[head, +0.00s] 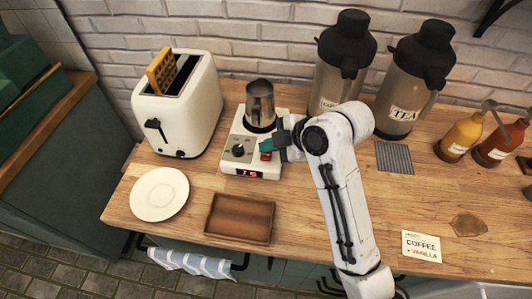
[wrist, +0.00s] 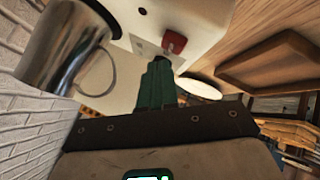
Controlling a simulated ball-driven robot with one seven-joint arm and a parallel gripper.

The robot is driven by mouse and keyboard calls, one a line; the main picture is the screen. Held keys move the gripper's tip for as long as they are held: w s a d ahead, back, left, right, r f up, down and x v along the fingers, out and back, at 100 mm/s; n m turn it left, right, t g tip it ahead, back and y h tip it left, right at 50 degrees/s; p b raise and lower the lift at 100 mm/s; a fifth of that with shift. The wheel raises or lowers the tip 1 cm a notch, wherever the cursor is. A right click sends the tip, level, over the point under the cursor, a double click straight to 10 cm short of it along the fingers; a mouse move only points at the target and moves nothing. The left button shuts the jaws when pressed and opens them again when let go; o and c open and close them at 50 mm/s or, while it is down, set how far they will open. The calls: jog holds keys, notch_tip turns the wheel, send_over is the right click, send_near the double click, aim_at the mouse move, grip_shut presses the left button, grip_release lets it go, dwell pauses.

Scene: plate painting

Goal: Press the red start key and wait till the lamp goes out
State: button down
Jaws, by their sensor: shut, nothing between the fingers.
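The red start key (head: 265,156) is on the front right of a white machine (head: 237,153) with a black knob and a red lit display (head: 249,174). It also shows in the wrist view (wrist: 174,43). A metal jug (head: 260,104) stands on top of the machine. My gripper (head: 268,147) is shut and empty, with its green fingertips just beside the key. In the wrist view the closed green fingers (wrist: 158,75) point toward the key, and a small gap seems to show. I cannot tell for sure whether they touch. No separate lamp can be made out.
A white toaster (head: 180,115) with a waffle stands left of the machine. A white plate (head: 159,194) and a brown wooden tray (head: 239,218) lie in front. Two tall flasks (head: 342,70) stand behind my arm. Sauce bottles (head: 462,135) and a coffee card (head: 421,246) are at the right.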

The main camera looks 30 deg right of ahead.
aim_at(269, 157)
dwell(0.4)
jog(key=shift+f, duration=0.4)
jog(key=shift+f+b, duration=0.4)
jog(key=shift+f, duration=0.1)
dwell(0.6)
jog(key=shift+r, duration=0.15)
jog(key=shift+r+p, duration=0.8)
jog(key=shift+p, duration=0.1)
jog(key=shift+r, duration=0.1)
notch_tip(269, 157, up, 5)
jog(key=p, duration=0.4)
jog(key=shift+p, duration=0.3)
dwell(0.5)
